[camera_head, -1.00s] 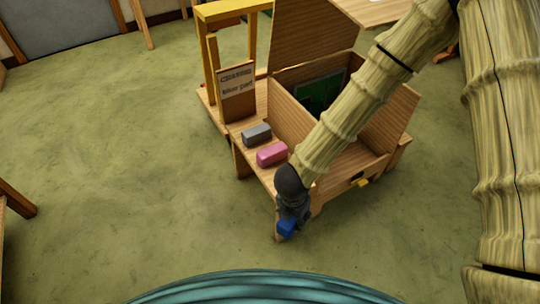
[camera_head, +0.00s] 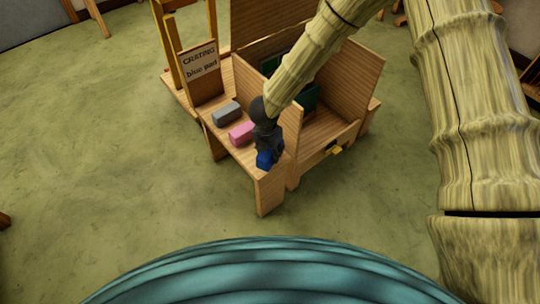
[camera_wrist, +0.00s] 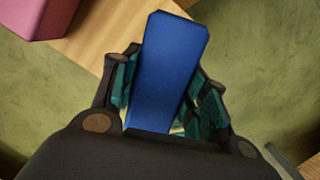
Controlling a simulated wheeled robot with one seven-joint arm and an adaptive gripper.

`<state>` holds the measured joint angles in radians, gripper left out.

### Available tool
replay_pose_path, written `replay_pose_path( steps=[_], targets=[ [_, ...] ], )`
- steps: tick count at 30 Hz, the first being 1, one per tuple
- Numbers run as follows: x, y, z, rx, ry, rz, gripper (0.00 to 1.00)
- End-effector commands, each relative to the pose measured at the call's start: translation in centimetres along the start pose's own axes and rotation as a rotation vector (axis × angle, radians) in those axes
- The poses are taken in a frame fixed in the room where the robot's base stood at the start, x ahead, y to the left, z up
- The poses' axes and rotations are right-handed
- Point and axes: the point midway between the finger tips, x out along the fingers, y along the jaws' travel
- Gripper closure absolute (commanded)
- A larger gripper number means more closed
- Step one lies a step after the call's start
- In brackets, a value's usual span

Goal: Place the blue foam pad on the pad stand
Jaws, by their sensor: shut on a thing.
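The blue foam pad (camera_head: 265,159) is held in my gripper (camera_head: 267,148), which is shut on it. In the wrist view the blue pad (camera_wrist: 168,70) stands out between the dark and teal fingers (camera_wrist: 162,95). A low wooden stand (camera_head: 268,182) carries a grey pad (camera_head: 227,114) and a pink pad (camera_head: 242,133) in a row. The held pad shows over the near end of this stand, close to the pink pad. I cannot tell whether it touches the top. In the wrist view the pink pad (camera_wrist: 40,18) is at the upper left.
A sign (camera_head: 200,66) reading "CRATING blue pad" stands at the stand's far end. An open wooden crate (camera_head: 322,128) with a raised lid (camera_head: 270,25) and a green panel inside adjoins the stand's right side. Green floor (camera_head: 110,160) is clear to the left.

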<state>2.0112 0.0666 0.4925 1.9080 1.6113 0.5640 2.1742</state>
Motion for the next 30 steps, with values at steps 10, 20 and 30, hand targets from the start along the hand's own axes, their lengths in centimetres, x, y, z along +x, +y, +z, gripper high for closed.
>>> replay_pose_path(
  steps=[10, 20, 30],
  targets=[
    [2.9, 0.1, -0.3, -0.003, 0.0, -0.002, 0.72],
    [3.5, 0.1, -0.3, 0.0, 0.0, 0.0, 0.72],
    [3.8, 0.1, -0.4, 0.0, 0.0, 0.0, 0.35]
  ],
)
